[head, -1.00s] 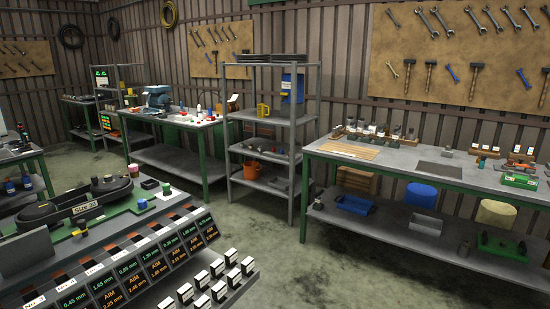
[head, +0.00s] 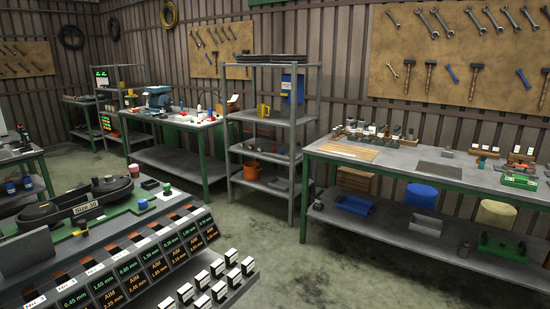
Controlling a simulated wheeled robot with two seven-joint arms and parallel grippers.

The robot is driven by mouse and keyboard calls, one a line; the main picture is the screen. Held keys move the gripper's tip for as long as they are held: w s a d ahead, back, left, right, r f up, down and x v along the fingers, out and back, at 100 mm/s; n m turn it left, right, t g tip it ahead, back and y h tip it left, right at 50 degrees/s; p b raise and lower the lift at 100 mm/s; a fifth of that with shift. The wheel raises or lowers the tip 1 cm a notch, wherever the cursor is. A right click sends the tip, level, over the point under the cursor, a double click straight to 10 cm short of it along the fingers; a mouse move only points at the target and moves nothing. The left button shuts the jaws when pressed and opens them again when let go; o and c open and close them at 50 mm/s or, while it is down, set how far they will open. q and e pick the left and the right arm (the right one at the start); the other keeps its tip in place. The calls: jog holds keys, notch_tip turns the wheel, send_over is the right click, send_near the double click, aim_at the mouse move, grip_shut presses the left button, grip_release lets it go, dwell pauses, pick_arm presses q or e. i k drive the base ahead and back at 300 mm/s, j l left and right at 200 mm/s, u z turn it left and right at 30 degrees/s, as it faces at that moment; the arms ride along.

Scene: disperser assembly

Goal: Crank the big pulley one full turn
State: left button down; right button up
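A black belt-and-pulley unit (head: 62,208) lies on a green base at the left, with a pale label whose text is too small to read surely. It has a rounded dark part at its near left end and a smaller round part with a knob (head: 108,182) at its far right end. I cannot tell for sure which part is the big pulley, and no crank handle is clear. Neither of my grippers shows in the head view.
A sloped rack (head: 135,255) with labelled slots stands in front of the unit, with several small white-topped blocks (head: 218,283) at its right. A grey panel (head: 27,251) stands at the left. A workbench (head: 400,160) is at the right. The middle floor is clear.

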aim_at(99, 188)
jog(key=i+l+u, duration=0.15)
jog(key=i+l, duration=0.35)
jog(key=i+l+u, duration=0.1)
jog(key=i+l, duration=0.5)
jog(key=i+l+u, duration=0.15)
jog(key=i+l, duration=0.4)
jog(key=i+l+u, duration=0.1)
jog(key=i+l, duration=0.4)
jog(key=l, duration=0.2)
